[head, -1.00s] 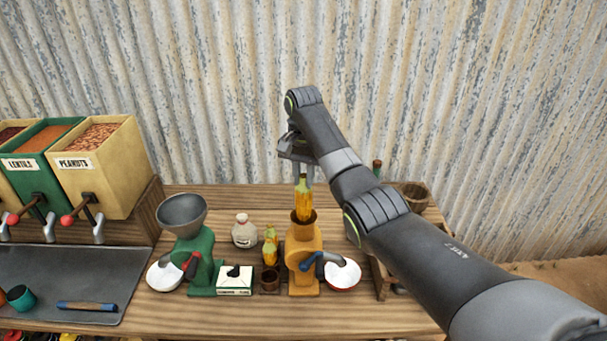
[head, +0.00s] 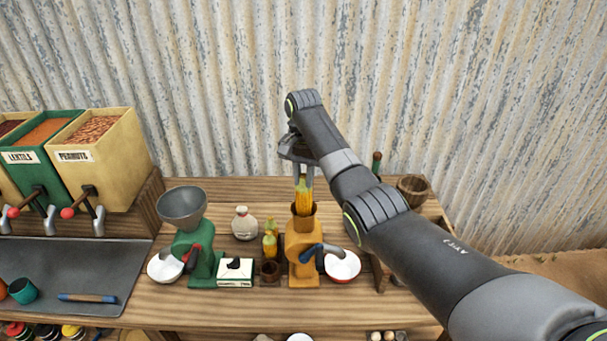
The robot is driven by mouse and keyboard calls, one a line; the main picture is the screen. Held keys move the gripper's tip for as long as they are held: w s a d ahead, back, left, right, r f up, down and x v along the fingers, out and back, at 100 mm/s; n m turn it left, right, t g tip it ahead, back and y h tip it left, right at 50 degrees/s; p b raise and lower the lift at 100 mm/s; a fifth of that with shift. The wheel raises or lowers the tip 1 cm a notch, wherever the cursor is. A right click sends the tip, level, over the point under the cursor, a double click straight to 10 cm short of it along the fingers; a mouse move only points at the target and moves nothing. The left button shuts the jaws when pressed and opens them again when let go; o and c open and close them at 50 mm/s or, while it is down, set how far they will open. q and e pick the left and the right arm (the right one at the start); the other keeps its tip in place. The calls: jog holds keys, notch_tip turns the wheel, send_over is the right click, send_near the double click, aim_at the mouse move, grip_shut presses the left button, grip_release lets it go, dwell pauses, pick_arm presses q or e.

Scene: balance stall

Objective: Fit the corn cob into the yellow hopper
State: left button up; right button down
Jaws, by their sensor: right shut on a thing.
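The yellow hopper (head: 303,222) is the open top of an orange-yellow mill with a blue crank, standing on the wooden counter. The corn cob (head: 304,197) is upright, with its lower end in the hopper's mouth; how deep it sits is hidden by the rim. My right gripper (head: 303,176) points down from above and is shut on the upper end of the cob. My left gripper is not in view.
A green mill with a grey hopper (head: 182,205) stands to the left. A white bowl (head: 342,266) sits right of the yellow mill.

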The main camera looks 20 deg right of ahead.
aim_at(304, 187)
jog(key=shift+f+b, duration=0.75)
jog(key=shift+f, duration=2.25)
jog(key=c, duration=0.7)
grip_release()
jog(key=shift+c, duration=0.2)
jog(key=shift+r+p, duration=0.9)
jog(key=shift+r, duration=2.6)
